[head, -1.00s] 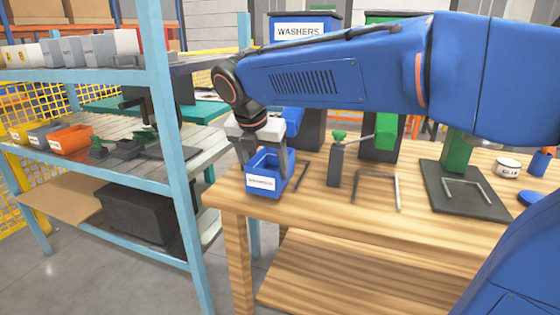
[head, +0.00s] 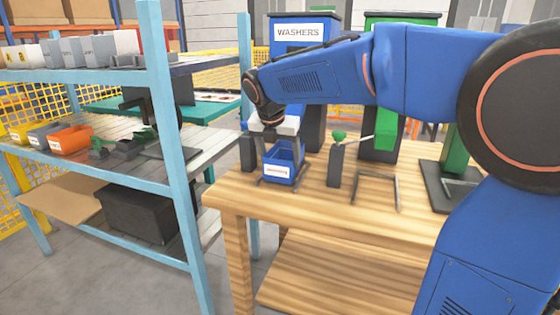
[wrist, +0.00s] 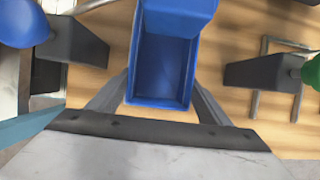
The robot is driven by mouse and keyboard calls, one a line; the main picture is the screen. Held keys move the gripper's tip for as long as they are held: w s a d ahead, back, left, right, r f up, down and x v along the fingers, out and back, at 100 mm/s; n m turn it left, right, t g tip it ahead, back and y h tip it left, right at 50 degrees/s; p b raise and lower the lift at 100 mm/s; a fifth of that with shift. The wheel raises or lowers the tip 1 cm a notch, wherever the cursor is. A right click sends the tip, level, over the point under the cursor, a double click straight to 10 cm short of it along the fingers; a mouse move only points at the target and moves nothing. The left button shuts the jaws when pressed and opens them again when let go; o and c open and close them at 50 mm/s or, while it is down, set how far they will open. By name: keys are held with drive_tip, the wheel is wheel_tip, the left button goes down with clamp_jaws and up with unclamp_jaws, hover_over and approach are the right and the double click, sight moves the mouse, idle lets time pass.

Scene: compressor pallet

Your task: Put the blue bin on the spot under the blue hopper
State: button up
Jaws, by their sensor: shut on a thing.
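The blue bin (head: 278,171), with a white label on its front, is at the left part of the wooden workbench. My gripper (head: 284,151) is shut on it from above, and in the wrist view a finger lies along each side of the empty bin (wrist: 160,75). The blue hopper (head: 305,48), labelled WASHERS, stands behind and above the bin. In the wrist view a blue part (wrist: 180,14) overlaps the bin's far end. The bin is at the thin metal frame under the hopper, mostly hiding it. I cannot tell whether it rests on the bench.
A dark post with a green knob (head: 337,164) stands close right of the bin. Another metal frame (head: 378,176) lies in front of the green hopper (head: 400,35). A light-blue shelf rack (head: 178,150) with an orange bin (head: 69,139) stands left of the workbench (head: 320,205).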

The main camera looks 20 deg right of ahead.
drive_tip(key=shift+f, duration=0.4)
drive_tip(key=shift+f, duration=0.1)
drive_tip(key=o, duration=1.1)
drive_tip(key=v, duration=1.2)
